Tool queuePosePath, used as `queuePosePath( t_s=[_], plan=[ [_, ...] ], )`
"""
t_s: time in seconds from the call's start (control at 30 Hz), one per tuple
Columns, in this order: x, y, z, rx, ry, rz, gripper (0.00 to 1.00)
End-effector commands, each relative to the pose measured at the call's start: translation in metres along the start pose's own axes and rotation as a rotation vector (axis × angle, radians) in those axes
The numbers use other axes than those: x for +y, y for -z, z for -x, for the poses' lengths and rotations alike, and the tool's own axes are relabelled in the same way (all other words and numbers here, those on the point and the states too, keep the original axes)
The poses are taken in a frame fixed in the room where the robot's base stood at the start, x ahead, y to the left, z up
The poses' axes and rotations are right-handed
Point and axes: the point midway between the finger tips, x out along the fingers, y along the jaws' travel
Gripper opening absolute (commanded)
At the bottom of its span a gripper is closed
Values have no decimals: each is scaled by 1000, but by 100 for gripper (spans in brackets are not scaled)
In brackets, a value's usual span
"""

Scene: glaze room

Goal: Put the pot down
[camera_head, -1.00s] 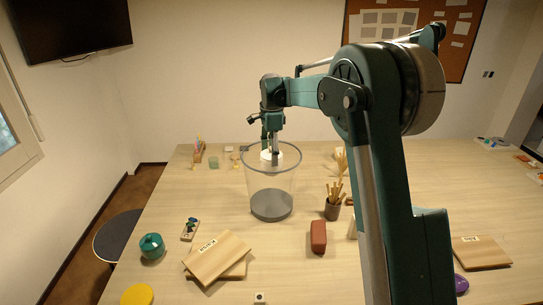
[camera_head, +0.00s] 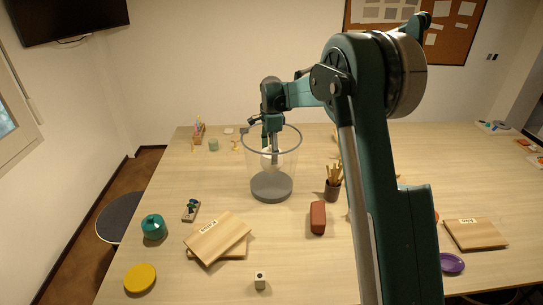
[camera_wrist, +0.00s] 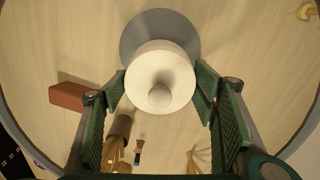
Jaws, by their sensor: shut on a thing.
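A small white pot (camera_head: 271,159) with a round knob on top hangs inside a tall clear cylinder (camera_head: 287,172). My gripper (camera_head: 271,152) reaches down through the cylinder's open top. In the wrist view its green-padded fingers (camera_wrist: 161,84) are shut on the white pot (camera_wrist: 160,65), one on each side. A grey disc (camera_head: 271,190) forms the cylinder's floor; it also shows beyond the pot in the wrist view (camera_wrist: 135,38). The pot appears upright and above the disc. Its underside is hidden, so the exact gap cannot be told.
Stacked wooden boards (camera_head: 218,238), a teal jar (camera_head: 153,228) and a yellow disc (camera_head: 140,279) lie front left.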

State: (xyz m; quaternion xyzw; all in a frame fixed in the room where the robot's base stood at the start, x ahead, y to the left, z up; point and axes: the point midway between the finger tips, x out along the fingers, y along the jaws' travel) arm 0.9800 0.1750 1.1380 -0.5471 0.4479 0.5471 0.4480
Motion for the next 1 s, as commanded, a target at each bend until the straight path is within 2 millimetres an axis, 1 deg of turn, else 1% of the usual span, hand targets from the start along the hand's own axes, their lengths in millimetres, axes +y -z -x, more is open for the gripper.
queuePosePath(
  t_s=[0.2, 0.4, 0.83, 1.0],
  plan=[
    [0, 0, -29, 0, 0, 0, 33],
    [0, 0, -49, 0, 0, 0, 33],
    [0, 0, -54, 0, 0, 0, 33],
    [0, 0, -67, 0, 0, 0, 33]
  ],
)
